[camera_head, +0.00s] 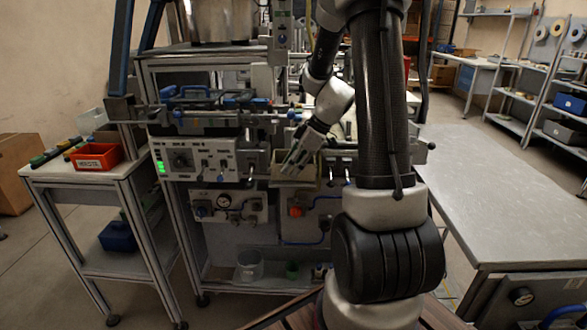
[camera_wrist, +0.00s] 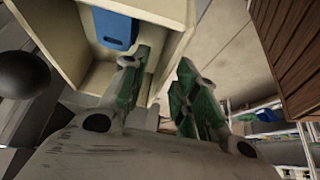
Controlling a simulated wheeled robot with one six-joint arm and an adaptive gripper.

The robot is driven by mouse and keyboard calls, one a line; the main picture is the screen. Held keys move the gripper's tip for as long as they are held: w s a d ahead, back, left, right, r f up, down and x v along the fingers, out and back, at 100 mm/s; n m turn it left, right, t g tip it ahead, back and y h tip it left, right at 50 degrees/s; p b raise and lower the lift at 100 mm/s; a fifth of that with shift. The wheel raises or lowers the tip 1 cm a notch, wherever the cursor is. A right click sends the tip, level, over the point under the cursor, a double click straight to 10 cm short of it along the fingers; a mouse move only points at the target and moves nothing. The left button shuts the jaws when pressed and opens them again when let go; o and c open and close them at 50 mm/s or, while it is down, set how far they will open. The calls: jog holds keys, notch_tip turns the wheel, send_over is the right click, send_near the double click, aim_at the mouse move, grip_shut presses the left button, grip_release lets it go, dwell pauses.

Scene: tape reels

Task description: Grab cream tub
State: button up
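The cream tub (camera_head: 296,183) is an open, box-like container at the front of the machine in the head view. In the wrist view the cream tub (camera_wrist: 52,32) fills the upper left, with a blue object (camera_wrist: 113,29) inside it. My gripper (camera_head: 291,160) is at the tub's top in the head view. In the wrist view my gripper (camera_wrist: 162,78) has its green-padded fingers spread apart. One finger overlaps the tub's interior and the other is on the outer side of its right wall. Contact with the wall cannot be told.
A machine bench with a control panel (camera_head: 190,162) stands left of the tub. A red bin (camera_head: 96,157) sits on a side cart at left. A grey table (camera_head: 490,195) at right has a clear top. Shelves stand behind it.

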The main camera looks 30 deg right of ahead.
jog(key=shift+f, duration=0.15)
grip_shut()
dwell(0.5)
